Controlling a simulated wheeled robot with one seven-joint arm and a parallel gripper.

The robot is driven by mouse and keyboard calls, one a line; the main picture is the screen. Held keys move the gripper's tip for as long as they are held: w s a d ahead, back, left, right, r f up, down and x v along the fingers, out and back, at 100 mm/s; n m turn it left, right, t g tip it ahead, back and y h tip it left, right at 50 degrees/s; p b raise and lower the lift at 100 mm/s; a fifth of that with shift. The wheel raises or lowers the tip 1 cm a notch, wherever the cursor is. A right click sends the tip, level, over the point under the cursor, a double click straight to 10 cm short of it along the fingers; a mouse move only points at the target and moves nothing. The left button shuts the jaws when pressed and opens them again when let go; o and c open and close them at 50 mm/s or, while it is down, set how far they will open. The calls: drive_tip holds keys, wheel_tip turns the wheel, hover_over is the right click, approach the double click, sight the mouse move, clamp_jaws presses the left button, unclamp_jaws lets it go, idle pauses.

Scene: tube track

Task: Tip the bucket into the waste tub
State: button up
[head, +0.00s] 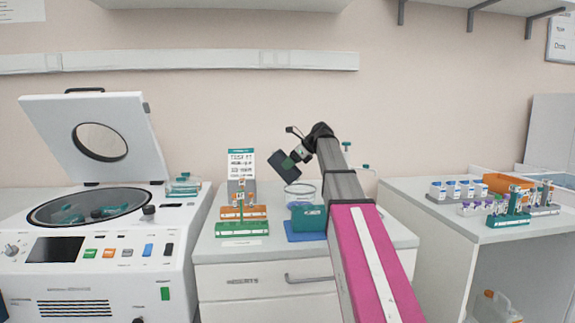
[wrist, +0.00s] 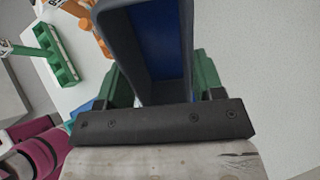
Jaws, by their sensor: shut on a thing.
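The bucket (head: 284,166) is a dark grey box held tilted in the air above the middle counter. In the wrist view the bucket (wrist: 158,50) shows grey walls and a blue inside; its far end is cut off by the frame. My gripper (wrist: 163,85) is shut on it, with a green finger on each side. In the head view my gripper (head: 293,158) is small and partly merges with the bucket. A clear round tub (head: 300,190), likely the waste tub, stands on the counter just below the bucket and slightly right. I cannot make out its contents.
Green and orange racks (head: 240,222) with a sign (head: 241,164) stand left of the tub. A teal box (head: 310,217) on a blue mat (head: 298,236) sits in front. An open centrifuge (head: 90,250) is at left. The right counter (head: 440,192) holds tubes and racks.

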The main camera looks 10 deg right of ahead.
drive_tip(key=d+t+y, duration=0.1)
drive_tip(key=y, duration=0.1)
drive_tip(key=s+d+y, duration=0.1)
drive_tip(key=y, duration=0.1)
drive_tip(key=shift+f+t+y, duration=0.15)
drive_tip(key=shift+t+y, duration=0.15)
drive_tip(key=shift+t, duration=0.1)
drive_tip(key=y, duration=0.1)
drive_tip(key=d+t+y, duration=0.1)
drive_tip(key=shift+s+d+f+y, duration=0.2)
drive_tip(key=shift+f+y, duration=0.05)
drive_tip(key=shift+y, duration=0.05)
drive_tip(key=shift+s+d+r+t+y, duration=0.15)
drive_tip(key=shift+d+t+y, duration=0.35)
drive_tip(key=shift+y, duration=0.6)
drive_tip(key=shift+d, duration=0.1)
